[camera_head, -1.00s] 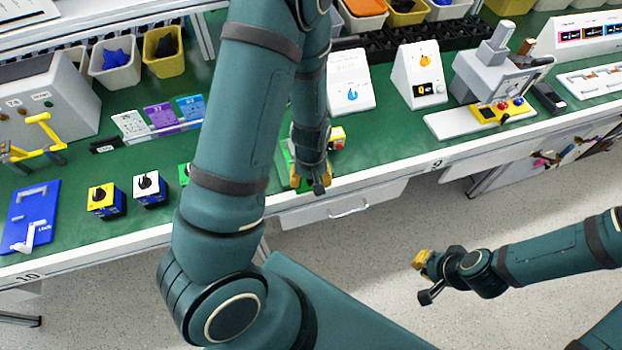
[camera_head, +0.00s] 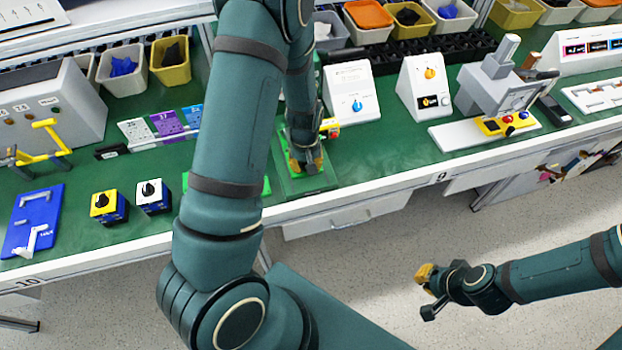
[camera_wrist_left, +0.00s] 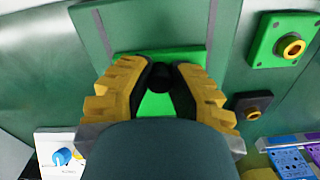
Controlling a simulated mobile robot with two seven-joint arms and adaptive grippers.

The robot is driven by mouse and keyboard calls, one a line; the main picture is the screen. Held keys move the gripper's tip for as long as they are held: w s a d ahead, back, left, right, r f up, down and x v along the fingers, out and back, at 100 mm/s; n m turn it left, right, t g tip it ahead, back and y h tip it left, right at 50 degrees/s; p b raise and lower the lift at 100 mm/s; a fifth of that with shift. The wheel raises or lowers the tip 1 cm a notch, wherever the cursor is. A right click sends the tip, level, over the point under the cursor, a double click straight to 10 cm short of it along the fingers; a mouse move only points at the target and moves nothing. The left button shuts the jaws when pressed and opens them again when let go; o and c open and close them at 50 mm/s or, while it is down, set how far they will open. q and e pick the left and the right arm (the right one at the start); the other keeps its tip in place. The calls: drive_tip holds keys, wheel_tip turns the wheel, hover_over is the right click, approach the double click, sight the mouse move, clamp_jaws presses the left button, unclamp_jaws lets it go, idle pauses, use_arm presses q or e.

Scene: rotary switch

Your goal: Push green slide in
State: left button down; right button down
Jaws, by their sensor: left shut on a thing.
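The green slide (camera_wrist_left: 158,106) shows in the left wrist view as a bright green piece in a darker green base, with a dark round knob (camera_wrist_left: 163,83) on it. My left gripper (camera_wrist_left: 160,80) has its two yellow-padded fingers closed around this knob. In the head view my left gripper (camera_head: 306,166) points down over the green base (camera_head: 322,182) near the table's front edge, and covers most of the slide. My right gripper (camera_head: 430,291) hangs over the floor, away from the table, with its fingers apart and nothing between them.
A white panel with a blue knob (camera_head: 357,106) stands behind and right of the left gripper. Yellow (camera_head: 108,206) and white-topped blue (camera_head: 152,196) switch boxes stand to the left. A green plate with a brass ring (camera_wrist_left: 291,46) is beside the slide. Table is clear to the right front.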

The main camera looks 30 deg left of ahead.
use_arm(q)
drive_tip(key=shift+w+a, duration=0.15)
drive_tip(key=shift+a, duration=0.05)
drive_tip(key=c, duration=0.8)
unclamp_jaws()
wheel_tip(320, 180, up, 12)
